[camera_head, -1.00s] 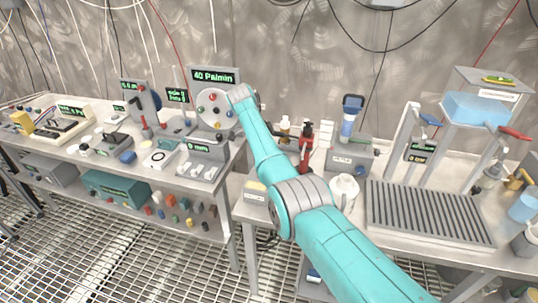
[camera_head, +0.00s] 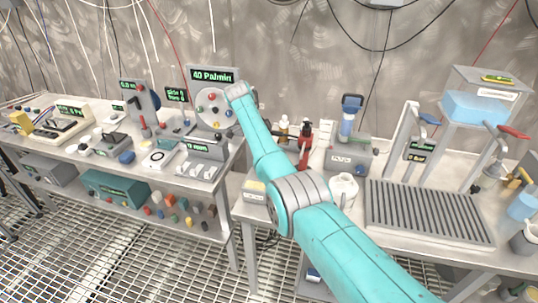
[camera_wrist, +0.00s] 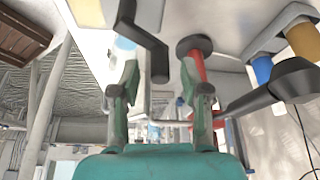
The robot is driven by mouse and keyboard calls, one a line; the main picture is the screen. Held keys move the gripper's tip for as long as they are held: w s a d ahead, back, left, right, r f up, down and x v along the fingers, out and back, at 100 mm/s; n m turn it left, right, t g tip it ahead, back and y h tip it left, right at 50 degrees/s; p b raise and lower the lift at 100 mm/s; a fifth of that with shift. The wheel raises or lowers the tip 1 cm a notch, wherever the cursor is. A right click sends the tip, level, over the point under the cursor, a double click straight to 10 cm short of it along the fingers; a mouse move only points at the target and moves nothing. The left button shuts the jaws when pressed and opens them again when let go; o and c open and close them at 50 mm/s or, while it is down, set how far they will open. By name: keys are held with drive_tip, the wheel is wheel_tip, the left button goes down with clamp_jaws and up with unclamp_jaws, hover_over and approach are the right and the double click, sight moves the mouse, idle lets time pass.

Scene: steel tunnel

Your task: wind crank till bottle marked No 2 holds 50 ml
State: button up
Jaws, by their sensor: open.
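In the wrist view my gripper (camera_wrist: 162,95) is open, with its two green fingers apart. A black cranked bar (camera_wrist: 140,40), possibly the crank, shows beyond the fingertips, its lower end in the gap between them; contact cannot be told. A red rod with a dark round end (camera_wrist: 193,46) passes behind the right finger. A black lever with a rounded knob (camera_wrist: 268,90) lies right of the fingers. In the head view my arm hides the gripper. No bottle with a readable No 2 mark can be made out.
In the head view a blue-topped column device (camera_head: 350,118) stands behind a white jug (camera_head: 343,191). A ribbed grey tray (camera_head: 430,212) and a raised blue water tank (camera_head: 477,108) are at right. A wheel panel reading 40 P/min (camera_head: 213,76) stands at left.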

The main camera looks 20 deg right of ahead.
drive_tip(key=v, duration=1.1)
